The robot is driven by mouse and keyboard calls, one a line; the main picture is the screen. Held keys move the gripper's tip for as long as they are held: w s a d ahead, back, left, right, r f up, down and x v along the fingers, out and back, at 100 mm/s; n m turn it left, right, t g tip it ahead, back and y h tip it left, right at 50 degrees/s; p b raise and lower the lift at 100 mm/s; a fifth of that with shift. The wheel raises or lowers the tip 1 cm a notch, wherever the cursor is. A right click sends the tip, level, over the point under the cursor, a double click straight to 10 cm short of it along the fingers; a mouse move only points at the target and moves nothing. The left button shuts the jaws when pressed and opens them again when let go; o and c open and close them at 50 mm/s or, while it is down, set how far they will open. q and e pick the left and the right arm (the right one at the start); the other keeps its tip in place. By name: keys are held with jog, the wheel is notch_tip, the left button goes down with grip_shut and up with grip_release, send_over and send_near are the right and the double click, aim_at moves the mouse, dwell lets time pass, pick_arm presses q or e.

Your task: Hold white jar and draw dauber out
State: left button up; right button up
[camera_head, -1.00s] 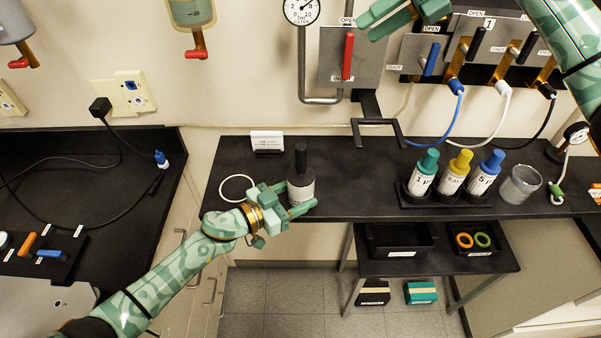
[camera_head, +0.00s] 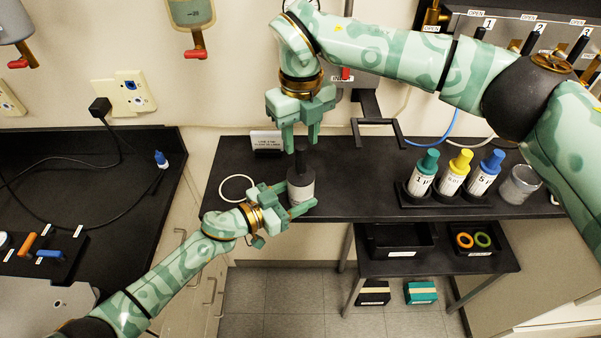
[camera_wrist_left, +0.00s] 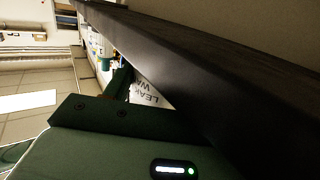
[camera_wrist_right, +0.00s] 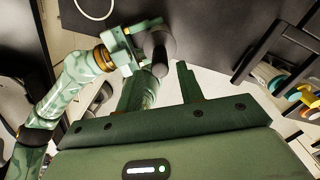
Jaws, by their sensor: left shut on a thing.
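The white jar (camera_head: 301,190) stands upright near the front edge of the black bench, with a dark shoulder and a white label. The black dauber (camera_head: 300,158) rises from its top; it also shows in the right wrist view (camera_wrist_right: 160,66). My left gripper (camera_head: 298,198) is shut around the jar's body from the left. My right gripper (camera_head: 301,145) points down just above the dauber, its fingers apart and nothing clearly between them. In the right wrist view the dauber's top shows between the open fingers. The left wrist view does not clearly show the grip.
A white ring (camera_head: 237,188) lies left of the jar. A small white sign (camera_head: 266,142) stands behind it. A rack to the right holds green-, yellow- and blue-capped bottles (camera_head: 457,172), with a clear beaker (camera_head: 520,185) beside it. A black bracket (camera_head: 378,132) stands behind, right of the jar.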

aim_at(301, 146)
jog(key=shift+f, duration=1.95)
grip_shut()
